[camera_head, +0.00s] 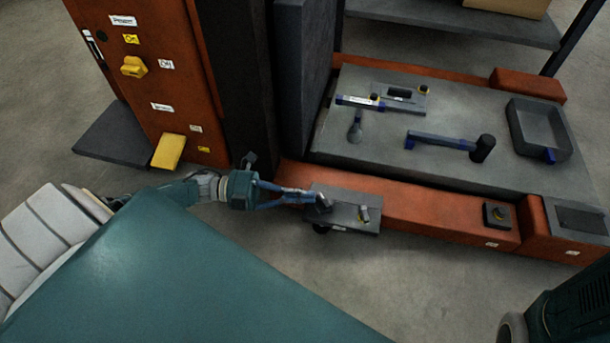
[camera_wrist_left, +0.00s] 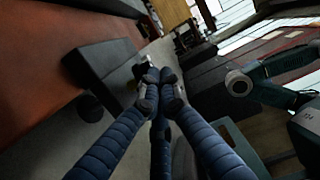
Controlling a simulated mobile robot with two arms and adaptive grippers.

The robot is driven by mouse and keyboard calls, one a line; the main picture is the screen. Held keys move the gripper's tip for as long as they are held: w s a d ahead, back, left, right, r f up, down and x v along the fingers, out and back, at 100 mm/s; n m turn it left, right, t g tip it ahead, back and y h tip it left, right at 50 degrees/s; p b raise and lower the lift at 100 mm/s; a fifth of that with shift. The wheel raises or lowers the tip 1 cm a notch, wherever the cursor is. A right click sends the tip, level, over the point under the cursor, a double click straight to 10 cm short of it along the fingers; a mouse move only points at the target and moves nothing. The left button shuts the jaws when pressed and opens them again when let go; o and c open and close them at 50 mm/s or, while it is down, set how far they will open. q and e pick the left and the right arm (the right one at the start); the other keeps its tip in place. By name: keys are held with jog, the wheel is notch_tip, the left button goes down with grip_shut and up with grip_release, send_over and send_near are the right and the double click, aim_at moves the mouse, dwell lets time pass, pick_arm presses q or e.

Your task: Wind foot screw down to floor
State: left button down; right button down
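My left gripper (camera_head: 321,202) reaches in from the left over a dark grey bracket plate (camera_head: 345,211) on the front of the orange base frame. Its blue-sleeved fingers come together at the grey tips in the left wrist view (camera_wrist_left: 157,87), with nothing clearly held between them. A small metal handle piece (camera_head: 363,213) stands on the plate, right of the fingertips. A light metal end (camera_wrist_left: 148,62), apparently this piece, shows just past the tips in the wrist view. A round black foot (camera_head: 320,229) shows under the plate; its screw is hidden. My right gripper is out of view.
The grey bench top (camera_head: 370,150) behind holds a blue-handled tool (camera_head: 440,139), a small plate (camera_head: 405,96) and a tray (camera_head: 540,128). An orange cabinet (camera_head: 165,85) stands left. Floor in front of the bracket is clear.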

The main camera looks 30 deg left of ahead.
pick_arm(q)
jog(key=shift+w+a, duration=0.1)
jog(key=shift+w, duration=0.3)
jog(key=shift+w, duration=0.2)
dwell(0.5)
